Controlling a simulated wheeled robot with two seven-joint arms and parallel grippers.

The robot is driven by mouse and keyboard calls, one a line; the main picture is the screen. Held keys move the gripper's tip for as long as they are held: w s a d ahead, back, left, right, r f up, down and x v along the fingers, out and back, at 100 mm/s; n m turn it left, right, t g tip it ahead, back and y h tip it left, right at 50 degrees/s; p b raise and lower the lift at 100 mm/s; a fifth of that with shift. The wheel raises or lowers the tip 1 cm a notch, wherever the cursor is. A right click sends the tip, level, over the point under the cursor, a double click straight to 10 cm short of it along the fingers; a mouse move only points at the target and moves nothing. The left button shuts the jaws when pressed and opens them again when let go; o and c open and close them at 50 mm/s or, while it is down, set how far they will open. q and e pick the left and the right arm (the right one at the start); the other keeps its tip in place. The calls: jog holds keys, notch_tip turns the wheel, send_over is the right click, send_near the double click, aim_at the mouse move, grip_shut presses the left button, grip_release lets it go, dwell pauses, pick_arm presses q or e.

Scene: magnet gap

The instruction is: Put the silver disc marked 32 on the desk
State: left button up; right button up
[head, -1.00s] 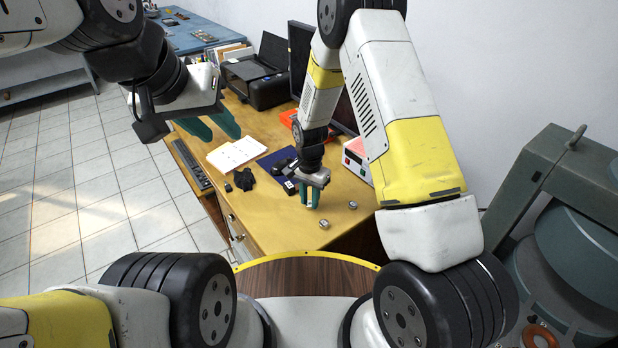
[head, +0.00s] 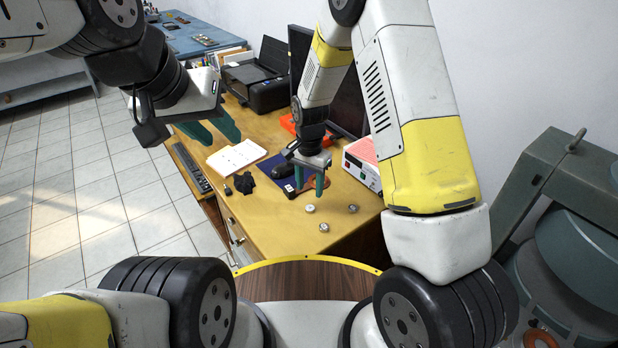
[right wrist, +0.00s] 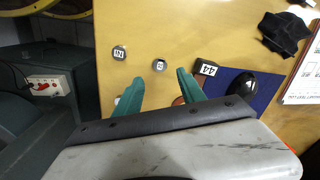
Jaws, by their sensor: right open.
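Three small silver discs lie apart on the wooden desk (head: 275,232): a near disc (head: 324,227), a right disc (head: 352,208) and a disc just in front of my right gripper (head: 310,208). In the right wrist view, that last disc (right wrist: 159,65) lies just beyond the fingertips, with a small dark mark too fine to read surely. The near disc (right wrist: 119,53) also has a mark there. My right gripper (head: 310,190) is open and empty, close above the desk. My left gripper (head: 221,140) is open and empty, left of the open notebook.
A copper ring (head: 320,182) is behind the right fingers. A red-topped instrument box (head: 362,165) and monitor stand right.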

jog(key=s+d+r+n+t+y, duration=0.1)
jog(key=s+d+r, duration=0.1)
jog(key=r, duration=0.6)
jog(key=s+d+r+n+t, duration=0.1)
jog(key=s+d+r, duration=0.2)
jog(key=r, duration=0.4)
jog(key=s+d+r+n+t+y, duration=0.1)
jog(key=s+d+r, duration=0.1)
jog(key=r, duration=0.6)
jog(key=s+d+r+n+t, duration=0.1)
jog(key=s+d+r+n, duration=0.1)
jog(key=s, duration=0.5)
jog(key=s+d+r+n+t, duration=0.1)
jog(key=s+d+r+t, duration=0.1)
jog(key=s+d+r, duration=0.2)
jog(key=s+r, duration=0.2)
jog(key=s, duration=0.2)
jog(key=shift+r+n, duration=0.35)
jog(key=shift+n, duration=0.05)
